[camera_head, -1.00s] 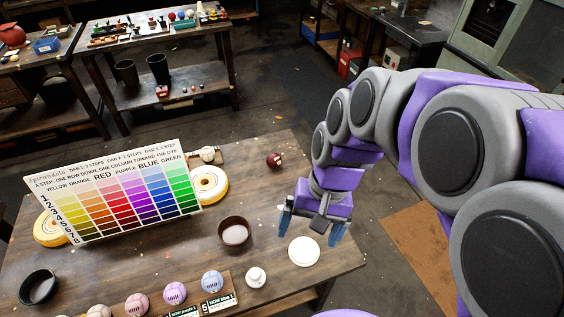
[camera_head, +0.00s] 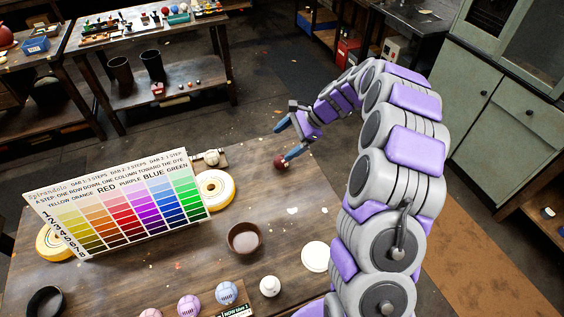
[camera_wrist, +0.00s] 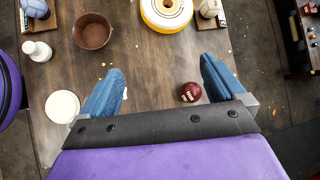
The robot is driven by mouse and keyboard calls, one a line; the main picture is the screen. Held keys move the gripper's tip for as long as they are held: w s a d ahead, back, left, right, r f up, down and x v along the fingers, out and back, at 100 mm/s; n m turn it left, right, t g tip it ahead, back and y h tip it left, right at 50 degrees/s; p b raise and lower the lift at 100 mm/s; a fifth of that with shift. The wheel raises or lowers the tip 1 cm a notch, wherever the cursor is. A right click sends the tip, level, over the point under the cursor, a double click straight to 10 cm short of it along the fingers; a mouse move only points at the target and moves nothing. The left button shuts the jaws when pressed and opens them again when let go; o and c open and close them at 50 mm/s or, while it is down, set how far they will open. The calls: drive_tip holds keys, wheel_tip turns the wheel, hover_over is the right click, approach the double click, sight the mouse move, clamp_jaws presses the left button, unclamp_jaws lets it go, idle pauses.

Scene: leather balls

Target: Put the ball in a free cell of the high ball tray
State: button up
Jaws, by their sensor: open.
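A small dark red ball (camera_head: 280,162) with pale lettering is at the far right part of the wooden table. My gripper (camera_head: 286,140) is open and empty, its blue fingers spread near the ball; one fingertip partly overlaps the ball in the head view. In the wrist view the ball (camera_wrist: 190,92) shows between the fingers (camera_wrist: 162,68), close to the right one; I cannot tell whether they touch. A pale ball (camera_head: 212,157) sits on a wooden holder behind the colour chart. I cannot tell which holder is the high ball tray.
The colour chart (camera_head: 120,205) stands upright at left beside a yellow-and-white roll (camera_head: 214,190). A brown bowl (camera_head: 243,238), white disc (camera_head: 316,257) and white bottle (camera_head: 269,286) are nearer. Purple and blue balls (camera_head: 227,293) line the front edge. A back table (camera_head: 85,45) has low-shelf balls.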

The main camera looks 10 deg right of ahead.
drive_tip(key=w+d+f+m+t, duration=0.2)
drive_tip(key=w+d+f+m, duration=0.25)
drive_tip(key=w+f, duration=0.2)
drive_tip(key=m+b, duration=0.2)
approach(281, 161)
drive_tip(key=shift+t, duration=0.3)
drive_tip(key=f, duration=0.1)
drive_tip(key=w+a+f, duration=0.1)
drive_tip(key=f, duration=0.1)
drive_tip(key=w+a+f, duration=0.1)
drive_tip(key=f, duration=0.1)
drive_tip(key=shift+w+a, duration=0.1)
drive_tip(key=shift+w, duration=0.15)
drive_tip(key=shift+w+a+f, duration=0.25)
drive_tip(key=shift+f, duration=0.15)
drive_tip(key=x, duration=0.1)
drive_tip(key=b+x, duration=0.1)
drive_tip(key=x, duration=0.3)
drive_tip(key=shift+s+a+f, duration=0.15)
drive_tip(key=shift+a, duration=0.15)
drive_tip(key=shift+d, duration=0.1)
drive_tip(key=shift+c, duration=0.6)
drive_tip(key=c, duration=1.1)
